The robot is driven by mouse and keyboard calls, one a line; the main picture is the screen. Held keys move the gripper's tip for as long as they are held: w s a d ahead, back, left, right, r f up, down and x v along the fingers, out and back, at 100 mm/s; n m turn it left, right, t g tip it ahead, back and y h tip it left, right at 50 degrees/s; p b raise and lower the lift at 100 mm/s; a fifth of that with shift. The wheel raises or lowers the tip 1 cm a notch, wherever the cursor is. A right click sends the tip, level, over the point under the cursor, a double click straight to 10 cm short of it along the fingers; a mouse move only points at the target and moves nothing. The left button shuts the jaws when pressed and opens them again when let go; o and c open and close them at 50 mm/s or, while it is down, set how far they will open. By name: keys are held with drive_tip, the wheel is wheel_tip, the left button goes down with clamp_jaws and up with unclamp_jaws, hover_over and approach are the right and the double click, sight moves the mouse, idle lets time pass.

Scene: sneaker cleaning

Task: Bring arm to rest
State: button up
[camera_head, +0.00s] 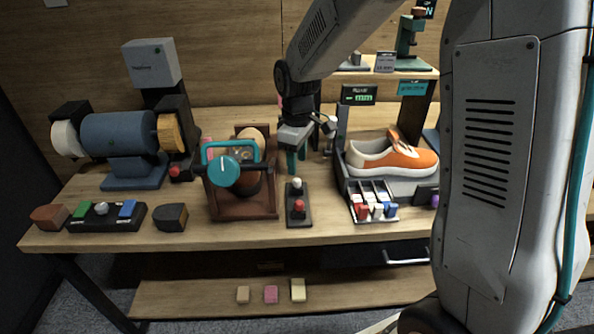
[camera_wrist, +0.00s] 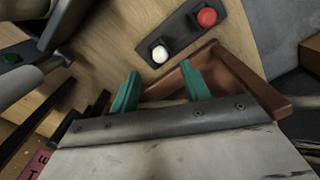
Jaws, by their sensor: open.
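My arm reaches down over the workbench (camera_head: 350,236) from the upper right. My gripper (camera_head: 293,160) is above the bench, between the brown wooden fixture with a teal handle and the sneaker. In the wrist view my gripper (camera_wrist: 158,92) shows two teal fingers spread apart, with nothing between them. The orange and white sneaker (camera_head: 400,158) stands to the right on a dark stand. The wooden fixture (camera_head: 240,208) is just left of my gripper, and its brown edge (camera_wrist: 245,75) shows close by the fingers in the wrist view.
A button panel with a white and a red knob (camera_head: 299,218) lies in front of my gripper. A blue bench grinder (camera_head: 120,135) stands at left. A rack of small coloured blocks (camera_head: 372,206) is in front of the sneaker. Several small bars lie on the lower shelf (camera_head: 200,300).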

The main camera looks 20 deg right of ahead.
drive_tip(key=shift+r, duration=0.8)
drive_tip(key=shift+s+m, duration=0.1)
drive_tip(key=shift+m, duration=0.2)
drive_tip(key=s+d+r+m, duration=0.1)
drive_tip(key=s+r+m, duration=0.3)
drive_tip(key=s, duration=1.1)
drive_tip(key=s+d+r+m+t, duration=0.1)
drive_tip(key=s+r+m, duration=0.3)
drive_tip(key=s, duration=1)
drive_tip(key=shift+s+d+r, duration=0.4)
drive_tip(key=shift+d+r, duration=0.1)
drive_tip(key=shift+r, duration=1.4)
